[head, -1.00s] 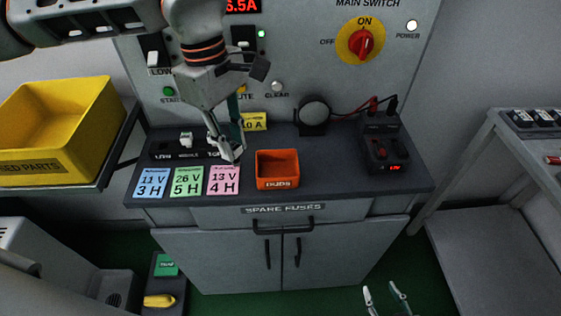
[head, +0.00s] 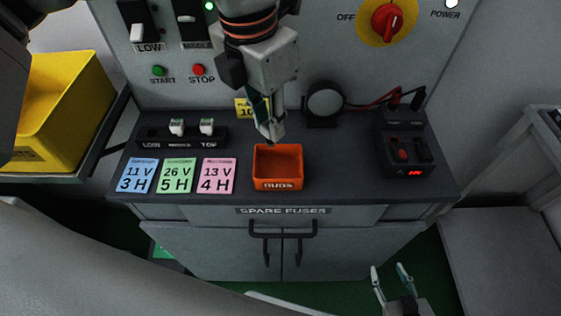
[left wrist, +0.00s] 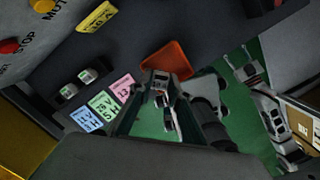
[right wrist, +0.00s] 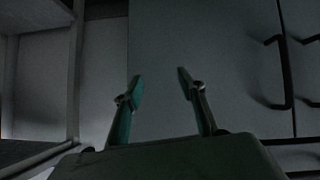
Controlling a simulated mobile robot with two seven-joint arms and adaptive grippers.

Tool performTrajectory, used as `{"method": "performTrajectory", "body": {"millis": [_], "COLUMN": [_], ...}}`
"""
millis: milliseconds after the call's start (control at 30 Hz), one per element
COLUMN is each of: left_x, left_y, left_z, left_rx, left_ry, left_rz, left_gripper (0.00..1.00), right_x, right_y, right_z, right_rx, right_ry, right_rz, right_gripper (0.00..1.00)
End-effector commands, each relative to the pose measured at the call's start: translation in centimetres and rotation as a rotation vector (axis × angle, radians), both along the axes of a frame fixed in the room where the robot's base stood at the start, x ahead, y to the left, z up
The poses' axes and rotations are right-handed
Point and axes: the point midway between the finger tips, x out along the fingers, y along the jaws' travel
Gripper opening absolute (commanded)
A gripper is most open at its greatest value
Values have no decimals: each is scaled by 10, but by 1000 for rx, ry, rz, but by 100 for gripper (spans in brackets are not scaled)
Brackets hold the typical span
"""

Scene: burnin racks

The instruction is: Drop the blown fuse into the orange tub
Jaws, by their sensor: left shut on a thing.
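The orange tub (head: 292,166), marked DUDS, stands on the dark worktop; it also shows in the left wrist view (left wrist: 168,57). My left gripper (head: 273,133) points down above the tub's back edge. It is shut on a small pale piece (left wrist: 160,99), seemingly the blown fuse, mostly hidden by the fingers. The fuse holder (head: 157,142) on the left has two fuses, at MIDDLE (head: 177,127) and TOP (head: 207,126); its LOW place is empty. My right gripper (head: 391,274) is open and empty, low in front of the cabinet; its fingers also show in the right wrist view (right wrist: 160,90).
Three cards, blue (head: 138,175), green (head: 177,175) and pink (head: 218,175), lie left of the tub. A meter (head: 404,150) with a red display stands at right, a round black-rimmed thing (head: 324,103) behind. A yellow bin (head: 60,110) is far left. Worktop between tub and meter is clear.

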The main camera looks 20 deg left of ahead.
Motion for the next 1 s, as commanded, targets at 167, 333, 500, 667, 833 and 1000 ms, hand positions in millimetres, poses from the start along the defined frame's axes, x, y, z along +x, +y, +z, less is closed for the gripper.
{"method": "performTrajectory", "body": {"millis": [167, 333, 500, 667, 833, 1000], "left_x": [0, 0, 0, 0, 0, 0], "left_y": [0, 0, 0, 0, 0, 0], "left_z": [-12, -31, -50, -60, -59, -59], "left_rx": [0, 1, 0, 0, 0, 0], "left_ry": [2, 8, 7, 5, 0, 0], "left_rz": [1, 1, 0, 1, 1, 1], "left_gripper": [4, 4, 4, 4, 4, 33], "right_x": [-8, -13, -14, -7, -2, -3], "right_y": [0, -1, -4, -6, -7, -6], "right_z": [-10, -20, -29, -28, -22, -23], "right_rx": [-4, -12, -24, -33, -33, -32], "right_ry": [16, 27, 32, 22, 9, 11], "right_rz": [3, 5, 6, 6, 6, 6], "right_gripper": [40, 40, 40, 40, 40, 40]}}
